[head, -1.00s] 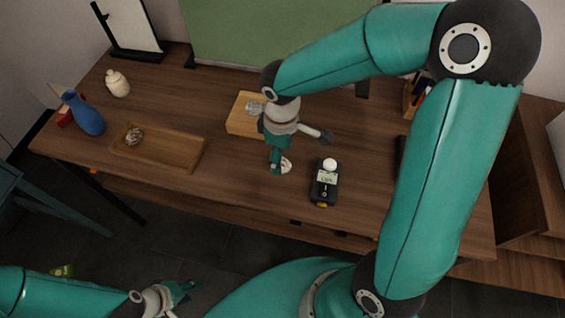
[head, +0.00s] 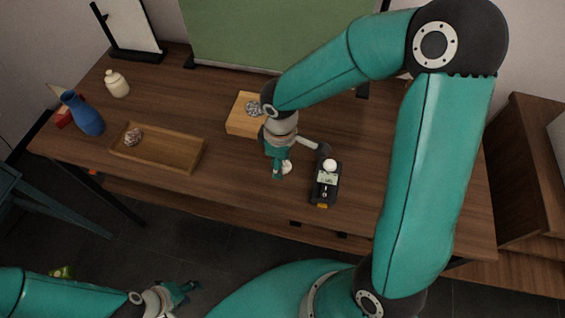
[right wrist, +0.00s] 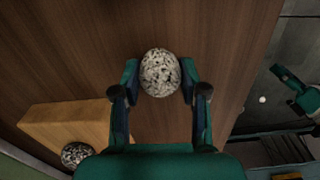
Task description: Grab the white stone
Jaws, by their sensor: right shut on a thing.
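The white stone (head: 287,167), pale with dark speckles, is between the fingertips of my right gripper (head: 281,170) just above or at the tabletop. In the right wrist view the stone (right wrist: 160,73) sits between the two fingers, which are shut on it. In the head view, the fingers partly hide it. My left gripper (head: 184,291) hangs low in front of the table, away from the stone; its fingers are too small to read.
A black meter with a white dome (head: 324,190) stands close right of my right gripper. A wooden block (head: 238,124) with a grey speckled stone (head: 254,108) is behind it. A wooden tray (head: 180,153) holds a brownish stone (head: 133,137). A blue vase (head: 86,116) and white jar (head: 117,84) stand left.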

